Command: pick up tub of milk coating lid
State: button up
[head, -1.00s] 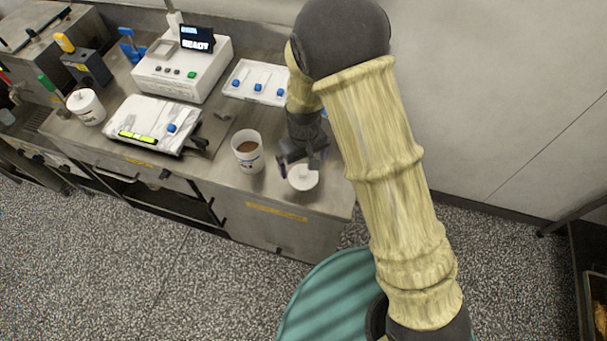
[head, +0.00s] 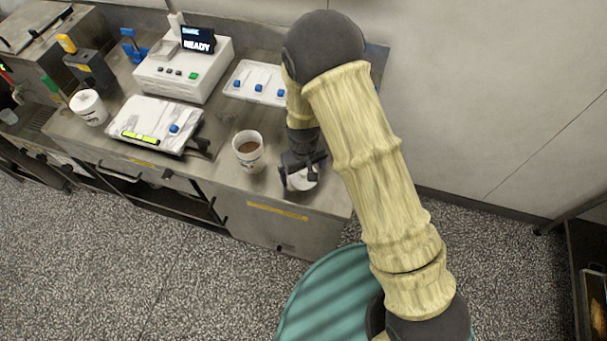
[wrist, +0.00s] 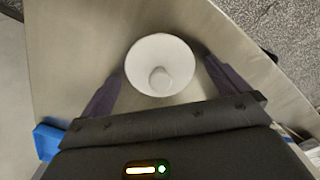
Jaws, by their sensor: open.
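The white round lid (head: 303,181) with a raised knob lies on the steel counter near its right end. It shows in full in the wrist view (wrist: 158,58), between the two dark fingers. My gripper (head: 301,178) is open above the lid, with a finger to each side of it. I cannot tell whether the fingers touch the lid. The open white tub (head: 248,152) with brown coating inside stands upright on the counter, just left of my gripper.
A white machine (head: 186,66) with a READY screen stands at the back. A white tray (head: 257,82) with blue-knobbed pieces lies behind my gripper. A white panel (head: 155,124) and another white tub (head: 89,107) are to the left. The counter's right edge is close to the lid.

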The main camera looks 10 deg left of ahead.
aim_at(303, 172)
jog(key=c, duration=1)
jog(key=shift+r, duration=0.15)
notch_tip(303, 172, up, 10)
jog(key=shift+f+b, duration=0.2)
jog(key=shift+b, duration=0.8)
jog(key=shift+r, duration=0.1)
